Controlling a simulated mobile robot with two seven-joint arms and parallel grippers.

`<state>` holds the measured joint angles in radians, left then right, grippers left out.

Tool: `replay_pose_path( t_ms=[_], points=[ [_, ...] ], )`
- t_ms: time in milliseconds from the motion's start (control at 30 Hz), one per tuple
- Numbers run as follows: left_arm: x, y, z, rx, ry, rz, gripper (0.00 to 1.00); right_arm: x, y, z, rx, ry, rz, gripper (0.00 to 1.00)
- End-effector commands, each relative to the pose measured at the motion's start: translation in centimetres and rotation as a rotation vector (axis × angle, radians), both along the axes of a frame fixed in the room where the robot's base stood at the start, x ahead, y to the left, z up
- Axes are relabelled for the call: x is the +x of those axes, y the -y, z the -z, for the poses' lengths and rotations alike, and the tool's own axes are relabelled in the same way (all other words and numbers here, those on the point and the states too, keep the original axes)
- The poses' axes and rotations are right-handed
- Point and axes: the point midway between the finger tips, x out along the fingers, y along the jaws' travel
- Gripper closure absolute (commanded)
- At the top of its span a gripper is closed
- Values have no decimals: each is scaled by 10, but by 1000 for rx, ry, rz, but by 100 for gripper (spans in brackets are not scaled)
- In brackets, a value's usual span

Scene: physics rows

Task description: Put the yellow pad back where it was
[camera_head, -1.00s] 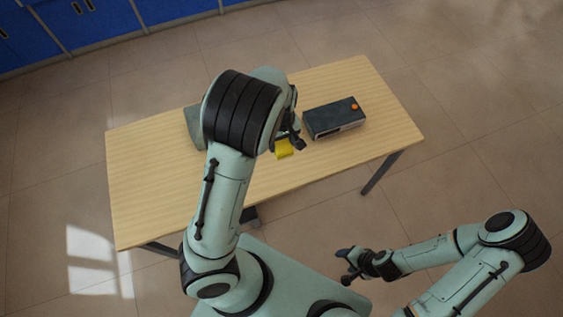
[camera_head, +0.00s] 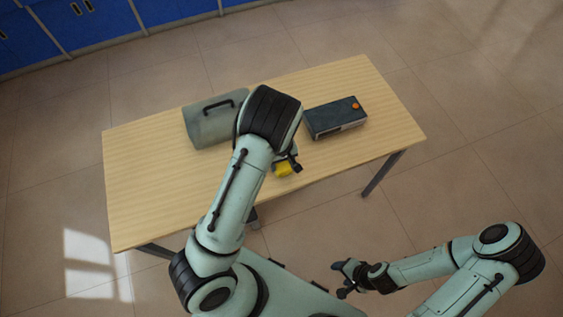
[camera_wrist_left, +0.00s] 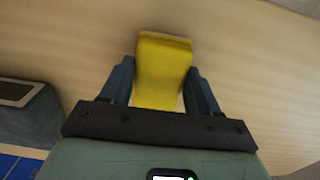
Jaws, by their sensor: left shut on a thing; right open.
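The yellow pad (camera_head: 283,169) is a small yellow block near the middle of the table's front half. My left gripper (camera_head: 286,165) is over the table and shut on the pad. In the left wrist view the pad (camera_wrist_left: 163,72) sits between the two fingers of the left gripper (camera_wrist_left: 162,88) and sticks out past their tips. I cannot tell whether the pad touches the table top. My right gripper (camera_head: 346,277) is open and empty, in front of the table and off its surface.
The wooden table (camera_head: 150,190) has a grey case with a black handle (camera_head: 208,125) at the back left. A dark box with an orange knob (camera_head: 335,118) stands to the right of my left arm; a dark box (camera_wrist_left: 28,108) shows in the left wrist view. The table's left and right ends are clear.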

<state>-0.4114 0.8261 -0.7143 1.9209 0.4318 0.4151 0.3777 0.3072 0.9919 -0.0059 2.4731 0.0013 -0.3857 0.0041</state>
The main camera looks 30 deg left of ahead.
Motion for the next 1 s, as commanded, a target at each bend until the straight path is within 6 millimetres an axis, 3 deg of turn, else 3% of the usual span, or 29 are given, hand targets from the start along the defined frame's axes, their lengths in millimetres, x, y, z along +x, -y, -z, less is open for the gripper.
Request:
replay_pose_path(
  t_ms=[67,100,167,567,1000],
  points=[
    [-2,0,1,0,-5,0,68,0,0,-1,0,1,0,40],
    [-2,0,1,0,-6,0,29,0,0,-1,0,1,0,40],
    [-2,0,1,0,-6,0,13,1,0,0,0,1,0,40],
    [0,1,-9,0,-3,1,13,3,0,-3,0,3,0,40],
    [1,1,-97,-1,2,1,13,26,0,-24,0,30,0,40]
  ],
)
